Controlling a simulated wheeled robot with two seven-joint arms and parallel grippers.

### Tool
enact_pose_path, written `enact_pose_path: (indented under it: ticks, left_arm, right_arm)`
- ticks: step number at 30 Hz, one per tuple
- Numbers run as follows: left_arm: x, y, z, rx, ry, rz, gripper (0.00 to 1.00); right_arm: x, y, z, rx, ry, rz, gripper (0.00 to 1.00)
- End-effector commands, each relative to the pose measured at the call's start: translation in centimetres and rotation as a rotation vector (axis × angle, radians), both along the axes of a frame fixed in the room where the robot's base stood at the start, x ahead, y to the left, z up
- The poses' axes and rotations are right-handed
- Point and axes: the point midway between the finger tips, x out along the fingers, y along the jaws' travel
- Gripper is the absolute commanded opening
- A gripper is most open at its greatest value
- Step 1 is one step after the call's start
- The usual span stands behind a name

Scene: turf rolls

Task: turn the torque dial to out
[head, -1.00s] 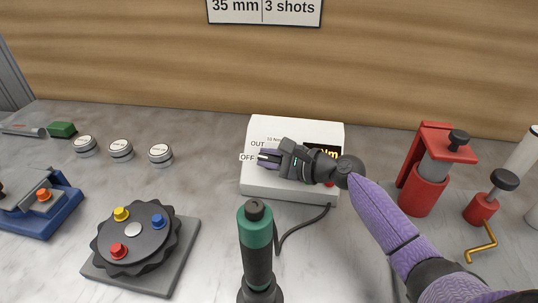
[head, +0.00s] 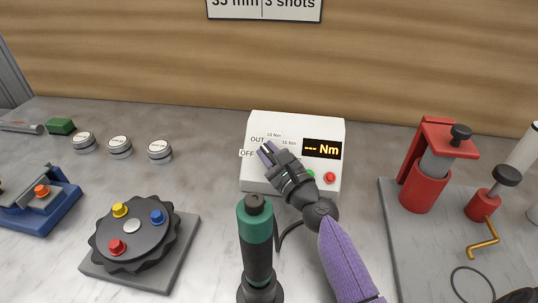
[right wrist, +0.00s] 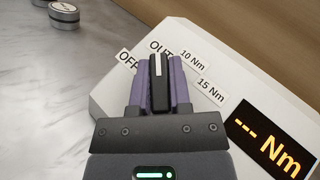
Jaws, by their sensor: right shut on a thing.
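The torque control box (head: 262,186) is white with a sloped face, beyond the upright screwdriver in the head view. Its black dial (right wrist: 158,88) has a white pointer line that points up toward the OUT label (right wrist: 159,47) in the right wrist view. The OFF label (right wrist: 127,61) lies to the left of the pointer, with the 10 Nm and 15 Nm labels to the right. My right gripper (head: 267,152) is shut on the dial, its purple fingers on either side. The display (head: 322,149) reads "--- Nm". My left gripper is out of view.
A green and black screwdriver (head: 257,245) stands close in front of the box. A dark round fixture (head: 132,242) with coloured knobs is at left, and red presses (head: 424,187) are at right. Several small round tins (head: 120,147) sit at the back left.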

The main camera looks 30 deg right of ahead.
Motion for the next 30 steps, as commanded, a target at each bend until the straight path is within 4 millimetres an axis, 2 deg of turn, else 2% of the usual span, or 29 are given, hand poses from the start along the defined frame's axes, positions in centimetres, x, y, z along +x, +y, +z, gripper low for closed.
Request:
enact_pose_path:
  ticks: [16, 17, 21, 22, 30]
  left_arm:
    - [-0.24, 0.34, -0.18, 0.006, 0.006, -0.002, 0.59]
    - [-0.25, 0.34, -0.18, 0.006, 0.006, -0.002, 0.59]
    - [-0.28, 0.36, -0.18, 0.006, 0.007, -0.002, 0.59]
    - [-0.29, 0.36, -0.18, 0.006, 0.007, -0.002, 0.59]
    - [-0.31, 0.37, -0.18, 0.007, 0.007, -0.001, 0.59]
  right_arm:
    - [0.0, 0.01, -0.04, 0.015, -0.009, -0.02, 0.0]
    - [0.0, 0.01, -0.04, 0.015, -0.009, -0.02, 0.26]
    - [0.0, 0.02, -0.03, 0.014, -0.01, -0.019, 0.55]
    - [0.0, 0.01, -0.02, 0.014, -0.01, -0.019, 0.59]
    - [0.01, 0.03, -0.01, 0.014, -0.01, -0.019, 0.59]
